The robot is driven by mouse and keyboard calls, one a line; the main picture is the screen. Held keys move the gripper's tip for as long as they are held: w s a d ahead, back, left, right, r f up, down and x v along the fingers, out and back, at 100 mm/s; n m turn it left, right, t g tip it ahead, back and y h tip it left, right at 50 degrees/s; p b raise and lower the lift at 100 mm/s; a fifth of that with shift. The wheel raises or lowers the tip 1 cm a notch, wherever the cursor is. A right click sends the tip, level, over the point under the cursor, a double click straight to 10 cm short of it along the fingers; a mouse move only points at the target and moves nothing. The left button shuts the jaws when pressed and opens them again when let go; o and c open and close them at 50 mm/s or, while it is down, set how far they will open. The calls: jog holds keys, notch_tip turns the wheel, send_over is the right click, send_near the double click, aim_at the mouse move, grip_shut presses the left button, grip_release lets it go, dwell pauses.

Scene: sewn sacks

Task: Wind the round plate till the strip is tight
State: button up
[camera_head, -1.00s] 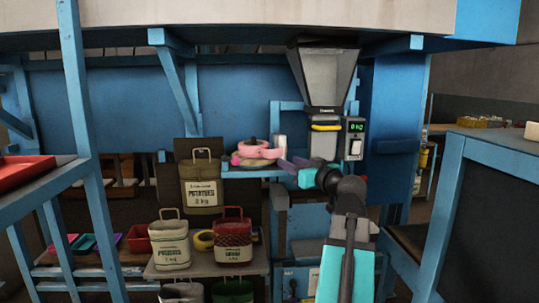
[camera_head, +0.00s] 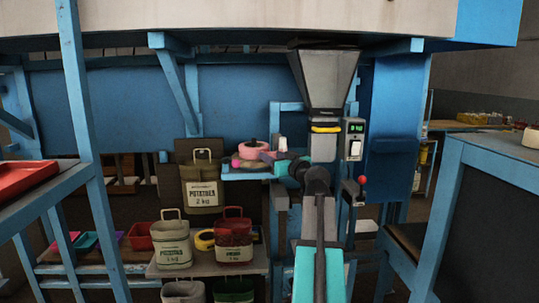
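A pink round plate (camera_head: 253,150) with a dark hub on top sits on a small blue shelf left of the hopper. A small magenta knob (camera_head: 235,163) shows at its left front. My gripper (camera_head: 269,158) reaches in from the right, its purple fingers at the right edge of the round plate. I cannot tell whether they touch it, or whether they are open or shut. The strip cannot be made out at this size.
A grey hopper (camera_head: 324,78) and a green-lit scale display (camera_head: 355,128) stand behind my arm. A red-balled lever (camera_head: 362,180) is right of it. Below the shelf are a green-lettered sack (camera_head: 172,246) and a red-topped sack (camera_head: 234,240). Blue posts flank the space.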

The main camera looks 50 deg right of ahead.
jog(key=shift+w+d, duration=0.1)
jog(key=shift+w, duration=0.4)
grip_shut()
